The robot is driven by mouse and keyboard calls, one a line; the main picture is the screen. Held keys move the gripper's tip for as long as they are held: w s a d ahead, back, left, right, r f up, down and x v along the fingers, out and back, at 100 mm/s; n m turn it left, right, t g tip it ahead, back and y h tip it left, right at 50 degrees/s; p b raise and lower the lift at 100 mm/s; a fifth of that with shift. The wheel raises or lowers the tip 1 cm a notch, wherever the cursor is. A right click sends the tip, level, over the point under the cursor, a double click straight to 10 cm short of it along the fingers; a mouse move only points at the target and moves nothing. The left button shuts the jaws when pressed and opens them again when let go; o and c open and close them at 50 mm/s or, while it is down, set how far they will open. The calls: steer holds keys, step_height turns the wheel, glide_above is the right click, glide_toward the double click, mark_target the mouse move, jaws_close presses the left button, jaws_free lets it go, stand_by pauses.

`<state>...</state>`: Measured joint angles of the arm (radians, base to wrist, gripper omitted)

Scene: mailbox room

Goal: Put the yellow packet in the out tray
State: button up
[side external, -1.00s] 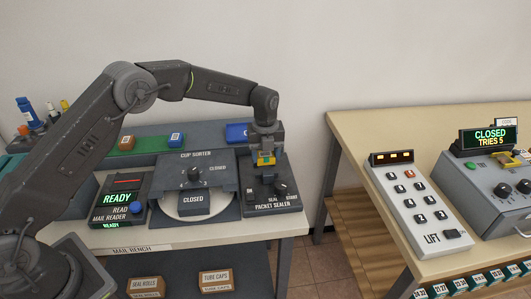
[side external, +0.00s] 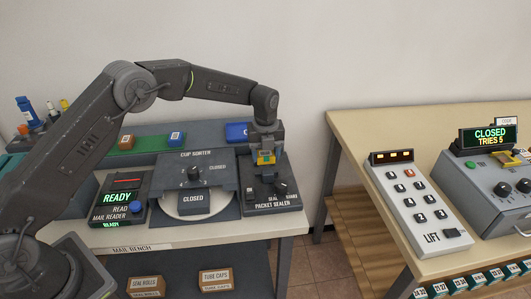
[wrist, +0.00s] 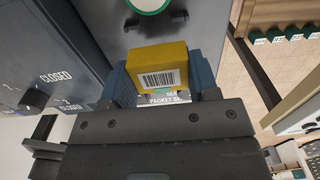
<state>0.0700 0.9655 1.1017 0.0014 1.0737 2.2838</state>
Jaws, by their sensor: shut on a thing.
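The yellow packet (side external: 266,158) is between the jaws of my gripper (side external: 266,151), over the packet sealer at the right end of the mail bench. In the wrist view the packet (wrist: 160,54) shows a white barcode label, and the two blue-grey fingers are shut on its sides. The packet sealer (side external: 256,195) is a dark box with a knob and is partly hidden below the packet. I cannot tell whether the packet touches it. I cannot make out a tray labelled as the out tray in these views.
The cup sorter (side external: 210,170) and mail reader (side external: 120,198) stand left of the sealer. A long rack with a green strip (side external: 152,142) and a blue item (side external: 237,132) lies behind. A gap separates the bench from a table with a lift keypad (side external: 412,195) and grey console (side external: 490,180).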

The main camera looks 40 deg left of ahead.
mark_target(265, 163)
steer(key=shift+f, duration=0.2)
steer(key=shift+f, duration=1.05)
steer(key=shift+f, duration=0.35)
steer(key=shift+f, duration=0.3)
steer(key=o, duration=1)
steer(key=shift+o, duration=0.4)
steer(key=shift+o, duration=0.8)
